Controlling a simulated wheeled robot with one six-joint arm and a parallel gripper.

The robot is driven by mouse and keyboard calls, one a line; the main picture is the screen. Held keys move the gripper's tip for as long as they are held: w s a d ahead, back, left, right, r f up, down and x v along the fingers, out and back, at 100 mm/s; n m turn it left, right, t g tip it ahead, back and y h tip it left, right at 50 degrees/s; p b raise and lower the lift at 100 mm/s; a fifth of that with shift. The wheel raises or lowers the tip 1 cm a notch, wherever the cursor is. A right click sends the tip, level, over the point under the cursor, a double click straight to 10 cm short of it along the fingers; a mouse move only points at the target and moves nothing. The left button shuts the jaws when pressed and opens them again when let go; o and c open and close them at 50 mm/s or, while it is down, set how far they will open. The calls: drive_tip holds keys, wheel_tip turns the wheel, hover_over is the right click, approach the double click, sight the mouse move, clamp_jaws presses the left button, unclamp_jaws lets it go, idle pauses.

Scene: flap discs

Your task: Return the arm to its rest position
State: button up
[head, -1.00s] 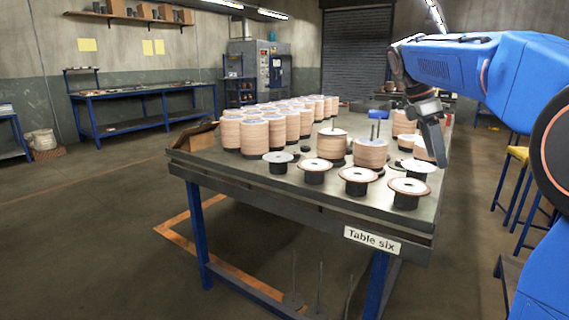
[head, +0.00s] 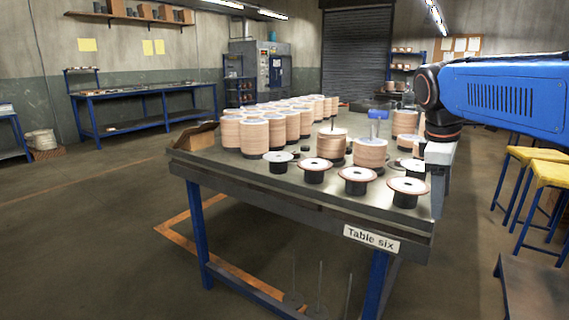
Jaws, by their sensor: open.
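My blue arm (head: 515,97) reaches in from the right edge, its upper link nearly level. My gripper (head: 437,205) hangs from its dark wrist, pointing down at the right edge of the table marked "Table six" (head: 310,212). One pale grey finger shows clearly and the other is hidden behind it. I see nothing held in it. It is in front of part of the table's right end, and I cannot tell how far it is from the edge. Black spools with pale discs (head: 407,186) stand along the table's front, just left of the gripper.
Several tall disc stacks (head: 253,136) fill the middle of the table. A brown open box (head: 194,136) sits at its left corner. Yellow-topped stools (head: 548,173) stand on the right. A blue workbench (head: 140,88) is along the left wall.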

drive_tip(key=s+a+f+m+t+y, duration=0.1)
drive_tip(key=s+a+f+m, duration=0.2)
drive_tip(key=s+f, duration=0.6)
drive_tip(key=s+a+f+m+t+y, duration=0.1)
drive_tip(key=s+a+f+m+t, duration=0.1)
drive_tip(key=s+f+m, duration=0.5)
drive_tip(key=s+a+f, duration=0.1)
drive_tip(key=s+f, duration=0.2)
drive_tip(key=shift+a+f+y, duration=0.2)
drive_tip(key=shift+a+y, duration=0.05)
drive_tip(key=shift+y, duration=0.05)
